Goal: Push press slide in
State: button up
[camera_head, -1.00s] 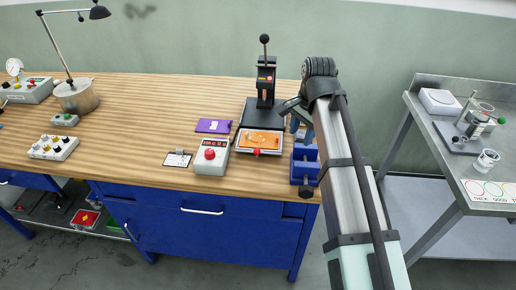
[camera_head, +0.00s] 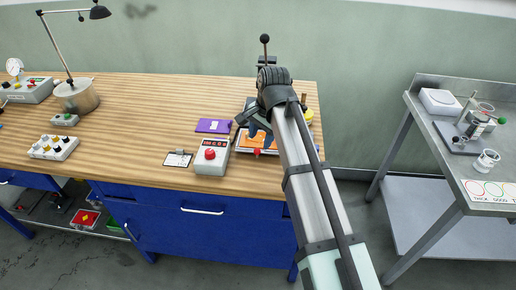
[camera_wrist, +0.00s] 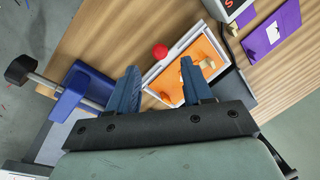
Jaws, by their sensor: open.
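The press slide is an orange plate in a pale frame (camera_head: 246,144), sticking out at the front of the press, mostly behind my arm in the head view. Its red knob (camera_head: 256,153) is at the front edge. In the wrist view the slide (camera_wrist: 203,50) lies tilted beyond my fingers, with the red knob (camera_wrist: 159,51) at its near-left edge and a small tan piece on it. The press's black lever knob (camera_head: 265,38) shows above my wrist; its body is mostly hidden. My gripper (camera_wrist: 159,70) is open above the slide, its blue fingers apart with nothing visibly held.
A grey control box (camera_head: 210,157) with a red button stands left of the slide, and a purple booklet (camera_head: 213,126) lies behind it. A blue vise-like fixture (camera_wrist: 85,90) is left of my fingers in the wrist view. The left bench top has free room.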

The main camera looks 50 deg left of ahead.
aim_at(258, 149)
jog(key=shift+s+a+f, duration=0.1)
jog(key=shift+a+f, duration=0.1)
jog(key=shift+f, duration=0.8)
jog(key=shift+a+f, duration=0.2)
jog(key=shift+f, duration=0.75)
jog(key=shift+s+a+f, duration=0.1)
jog(key=shift+a+f, duration=0.1)
jog(key=shift+f, duration=0.8)
jog(key=shift+c, duration=0.5)
grip_shut()
